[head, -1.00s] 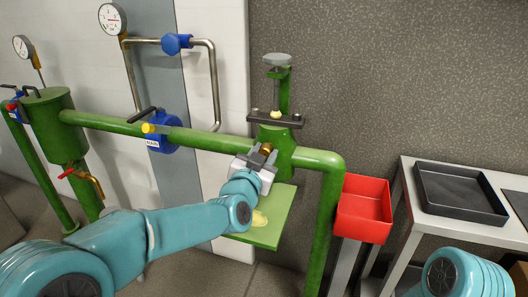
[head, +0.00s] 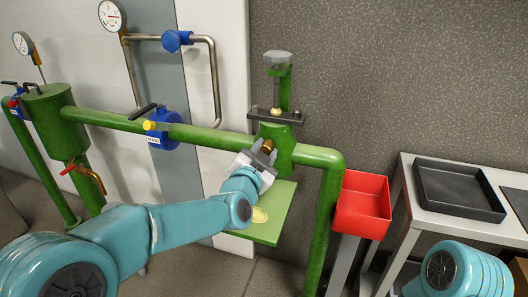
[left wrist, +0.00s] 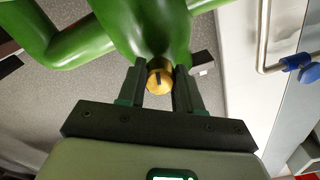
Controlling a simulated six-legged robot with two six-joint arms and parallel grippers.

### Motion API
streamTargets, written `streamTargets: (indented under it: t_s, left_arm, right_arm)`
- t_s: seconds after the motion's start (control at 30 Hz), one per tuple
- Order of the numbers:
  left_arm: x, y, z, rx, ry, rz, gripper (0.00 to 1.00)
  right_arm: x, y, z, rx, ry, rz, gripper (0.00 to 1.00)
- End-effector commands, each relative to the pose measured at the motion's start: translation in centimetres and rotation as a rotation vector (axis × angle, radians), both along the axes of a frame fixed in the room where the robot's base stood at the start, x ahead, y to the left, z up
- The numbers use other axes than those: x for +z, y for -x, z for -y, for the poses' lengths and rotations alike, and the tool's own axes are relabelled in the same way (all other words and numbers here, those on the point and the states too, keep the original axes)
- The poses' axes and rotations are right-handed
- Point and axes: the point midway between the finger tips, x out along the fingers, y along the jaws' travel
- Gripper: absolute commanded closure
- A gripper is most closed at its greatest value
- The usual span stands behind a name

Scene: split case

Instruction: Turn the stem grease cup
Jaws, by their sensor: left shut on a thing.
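The stem grease cup is a small brass cap (left wrist: 159,80) with a dark mark on its face, on the green valve body (head: 281,147). It also shows in the head view (head: 267,146), partly hidden by my gripper. My left gripper (head: 258,158) is shut on the cup, with one dark finger on each side of it in the left wrist view (left wrist: 159,88). The right gripper is not in view.
A green pipe (head: 205,137) runs left from the valve and bends down at right. A green plate (head: 275,215) with a yellowish patch lies below. A red bin (head: 362,205) and a table with a black tray (head: 458,190) stand right.

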Motion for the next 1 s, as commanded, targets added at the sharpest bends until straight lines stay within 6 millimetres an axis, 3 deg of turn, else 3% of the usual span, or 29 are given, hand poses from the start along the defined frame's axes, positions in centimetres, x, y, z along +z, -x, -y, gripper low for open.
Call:
streamTargets:
  t_s: [0.1, 0.13, 0.2, 0.5, 0.63, 1.0]
  left_arm:
    - [-0.3, 0.0, 0.0, 0.000, -0.001, -0.007, 0.96]
    - [-0.3, 0.0, 0.0, 0.000, 0.000, -0.007, 0.56]
    - [-0.3, 0.0, 0.0, -0.001, 0.000, -0.007, 0.40]
    - [-0.1, 0.1, -0.1, 0.000, 0.001, -0.003, 0.40]
    - [0.0, 1.3, -0.4, -0.001, 0.001, -0.003, 0.40]
    - [0.0, 10.0, -3.2, -0.001, 0.000, -0.003, 0.40]
  right_arm:
    - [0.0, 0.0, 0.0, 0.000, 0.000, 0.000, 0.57]
    - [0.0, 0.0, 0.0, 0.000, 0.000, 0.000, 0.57]
    - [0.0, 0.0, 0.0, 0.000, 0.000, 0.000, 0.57]
    - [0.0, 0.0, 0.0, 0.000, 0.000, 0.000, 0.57]
    - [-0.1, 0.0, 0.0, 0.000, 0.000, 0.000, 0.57]
    - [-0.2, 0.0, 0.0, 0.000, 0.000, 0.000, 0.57]
